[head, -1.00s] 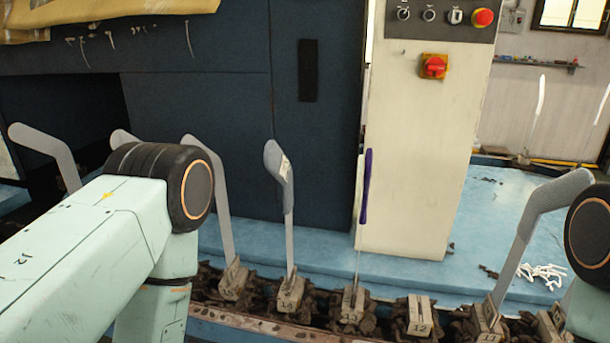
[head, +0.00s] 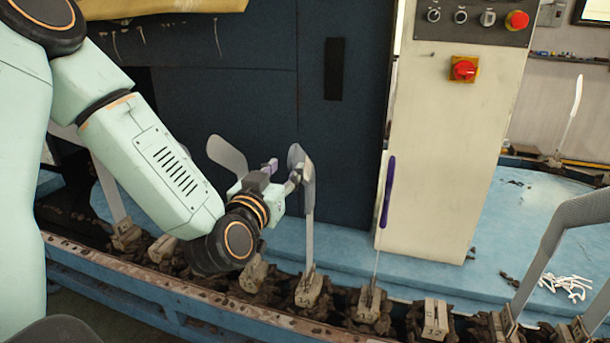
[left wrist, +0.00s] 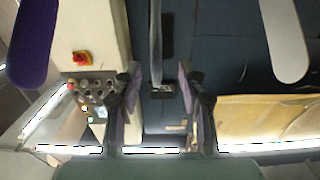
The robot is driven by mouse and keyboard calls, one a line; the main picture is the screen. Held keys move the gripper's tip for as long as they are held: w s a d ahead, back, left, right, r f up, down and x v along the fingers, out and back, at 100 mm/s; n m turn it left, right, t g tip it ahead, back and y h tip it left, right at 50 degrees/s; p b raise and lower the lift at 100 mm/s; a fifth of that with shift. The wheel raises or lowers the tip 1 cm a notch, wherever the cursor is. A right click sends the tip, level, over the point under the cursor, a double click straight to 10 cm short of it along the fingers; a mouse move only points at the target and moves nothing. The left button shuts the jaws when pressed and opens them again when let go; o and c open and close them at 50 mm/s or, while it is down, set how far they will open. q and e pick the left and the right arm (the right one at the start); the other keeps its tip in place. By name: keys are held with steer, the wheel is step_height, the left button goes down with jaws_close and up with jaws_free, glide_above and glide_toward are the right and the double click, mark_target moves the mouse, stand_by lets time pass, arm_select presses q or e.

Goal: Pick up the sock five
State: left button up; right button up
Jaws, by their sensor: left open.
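My left gripper (head: 288,176) is at the upper part of a grey foot-shaped board (head: 309,215), which stands upright in a clamp. No mark tells me which piece is sock five. In the left wrist view the gripper (left wrist: 158,88) is open, and the thin edge of a grey board (left wrist: 156,40) lies between its fingers, with a gap on both sides. A purple piece (head: 388,192) stands on a thin rod to the right; it also shows in the left wrist view (left wrist: 35,40). My right gripper is not in view.
Another grey board (head: 227,155) stands just left of my gripper, and a larger one (head: 570,235) at the far right. A clamp (head: 436,320) right of the purple piece is empty. A cream control cabinet (head: 450,150) stands behind on a blue platform (head: 530,220).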

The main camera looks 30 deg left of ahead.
mark_target(297, 155)
arm_select(q)
steer(key=shift+w+a+r, duration=0.1)
steer(key=shift+w+r, duration=0.05)
steer(key=shift+w, duration=0.35)
steer(key=shift+w+a+r, duration=0.1)
steer(key=shift+w, duration=0.35)
steer(key=shift+w+a, duration=0.1)
steer(key=shift+w, duration=0.2)
steer(key=x, duration=0.4)
steer(key=shift+b, duration=0.4)
steer(key=shift+w+d, duration=0.25)
steer(key=shift+w, duration=0.2)
steer(key=shift+s, duration=0.1)
steer(key=shift+a, duration=0.1)
steer(key=shift+c, duration=0.3)
